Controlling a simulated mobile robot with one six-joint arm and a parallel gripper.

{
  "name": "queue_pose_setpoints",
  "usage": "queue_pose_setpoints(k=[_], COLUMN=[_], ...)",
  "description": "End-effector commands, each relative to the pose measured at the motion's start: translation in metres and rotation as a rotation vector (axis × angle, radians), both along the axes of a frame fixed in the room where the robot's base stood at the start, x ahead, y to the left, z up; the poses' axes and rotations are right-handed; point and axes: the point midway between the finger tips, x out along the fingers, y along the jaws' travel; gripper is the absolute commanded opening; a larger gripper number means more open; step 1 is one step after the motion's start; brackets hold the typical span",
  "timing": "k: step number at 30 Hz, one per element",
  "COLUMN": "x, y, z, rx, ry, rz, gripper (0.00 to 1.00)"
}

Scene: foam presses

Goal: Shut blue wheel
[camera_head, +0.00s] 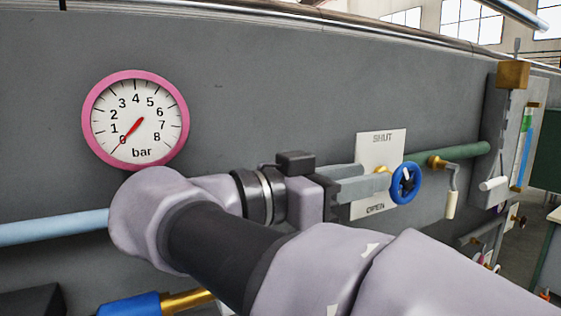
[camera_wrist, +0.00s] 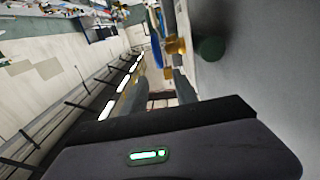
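The blue wheel (camera_head: 404,184) sits on a brass stem in front of a white plate (camera_head: 383,147) marked SHUT at the top and OPEN at the bottom. My gripper (camera_head: 376,180) comes from the left, its grey fingers reaching the wheel's left side in the head view. In the wrist view, the blue wheel (camera_wrist: 156,42) is seen nearly edge-on beyond the fingertips. A gap shows between the two fingers (camera_wrist: 160,82), with nothing held in it. Whether a finger touches the wheel I cannot tell.
A pink-rimmed gauge (camera_head: 135,120) on the grey panel points near 0 bar. A crank with a pale handle (camera_head: 450,204) hangs just right of the wheel, below a green pipe (camera_head: 465,151). A light blue pipe (camera_head: 50,227) runs at the left. A box unit (camera_head: 507,140) projects at the right.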

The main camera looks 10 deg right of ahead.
Motion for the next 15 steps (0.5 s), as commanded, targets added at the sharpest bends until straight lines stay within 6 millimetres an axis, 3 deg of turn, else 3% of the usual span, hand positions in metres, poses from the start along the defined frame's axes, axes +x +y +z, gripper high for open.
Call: queue_pose_setpoints(k=[6,15], x=[0.019,0.034], y=[-0.055,-0.096], z=[0.002,0.001], rx=[0.0,0.0], ry=[0.003,0.003], rz=[-0.005,-0.002], gripper=[0.35,0.35])
